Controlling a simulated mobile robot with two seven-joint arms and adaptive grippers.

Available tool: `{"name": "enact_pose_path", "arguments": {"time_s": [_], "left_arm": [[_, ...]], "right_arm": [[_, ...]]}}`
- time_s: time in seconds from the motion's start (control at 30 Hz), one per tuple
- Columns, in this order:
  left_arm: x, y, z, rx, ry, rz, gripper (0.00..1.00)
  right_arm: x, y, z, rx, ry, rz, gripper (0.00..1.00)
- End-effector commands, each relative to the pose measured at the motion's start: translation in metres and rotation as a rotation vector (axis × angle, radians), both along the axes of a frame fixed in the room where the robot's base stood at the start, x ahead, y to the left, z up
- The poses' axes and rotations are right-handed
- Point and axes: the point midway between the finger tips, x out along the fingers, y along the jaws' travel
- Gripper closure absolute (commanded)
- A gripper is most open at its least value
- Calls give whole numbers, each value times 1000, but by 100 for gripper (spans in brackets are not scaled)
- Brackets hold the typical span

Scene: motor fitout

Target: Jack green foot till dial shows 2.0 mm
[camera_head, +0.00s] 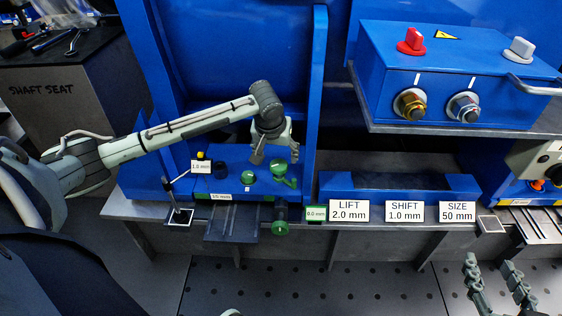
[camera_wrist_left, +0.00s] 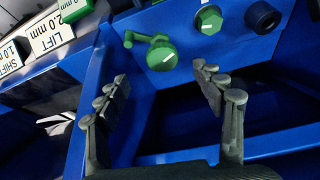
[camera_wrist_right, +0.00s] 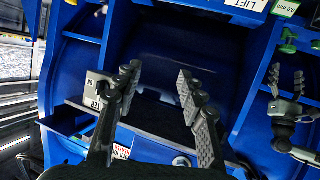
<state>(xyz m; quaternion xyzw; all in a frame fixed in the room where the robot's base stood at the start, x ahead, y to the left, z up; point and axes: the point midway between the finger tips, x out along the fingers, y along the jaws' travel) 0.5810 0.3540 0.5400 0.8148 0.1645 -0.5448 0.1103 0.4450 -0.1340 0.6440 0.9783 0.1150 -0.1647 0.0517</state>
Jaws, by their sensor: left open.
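The green crank (camera_head: 280,170) with a side handle sits on the blue base, beside a green hex foot (camera_head: 248,177). In the left wrist view the crank (camera_wrist_left: 160,54) and the green hex (camera_wrist_left: 208,20) lie just beyond the fingertips. My left gripper (camera_head: 275,157) hangs above the crank; its fingers (camera_wrist_left: 160,76) are apart, with nothing between them. The green readout (camera_head: 316,213) appears to show 0.0 mm, next to the LIFT 2.0 mm card (camera_head: 348,211). My right gripper (camera_head: 497,272) is open and empty at the lower right, also in its wrist view (camera_wrist_right: 158,74).
A 1.0 mm tag (camera_head: 201,167) stands on the left of the base. A green-ended cylinder (camera_head: 280,228) hangs at its front edge. SHIFT (camera_head: 404,211) and SIZE (camera_head: 457,211) cards stand to the right. A blue control box (camera_head: 450,75) is on the upper shelf.

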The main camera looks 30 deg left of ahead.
Motion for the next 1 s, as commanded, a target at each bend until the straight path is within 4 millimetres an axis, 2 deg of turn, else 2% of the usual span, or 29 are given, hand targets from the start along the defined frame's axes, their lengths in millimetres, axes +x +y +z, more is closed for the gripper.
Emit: {"name": "enact_pose_path", "arguments": {"time_s": [0.13, 0.27, 0.5, 0.7, 1.0], "left_arm": [[3, 7, -1, 1, 0, 21, 32], [7, 8, -13, -1, 2, 22, 32], [19, 14, -45, 0, 0, 22, 32], [27, 16, -63, 0, -1, 19, 32], [29, 18, -70, 1, -1, 20, 32]], "right_arm": [[1, 4, 7, 13, -30, 8, 60], [4, 12, 18, 39, -88, 22, 60], [6, 33, 56, 121, -268, 60, 60], [4, 44, 83, 177, -384, 83, 60], [1, 47, 95, 200, -431, 91, 60]]}}
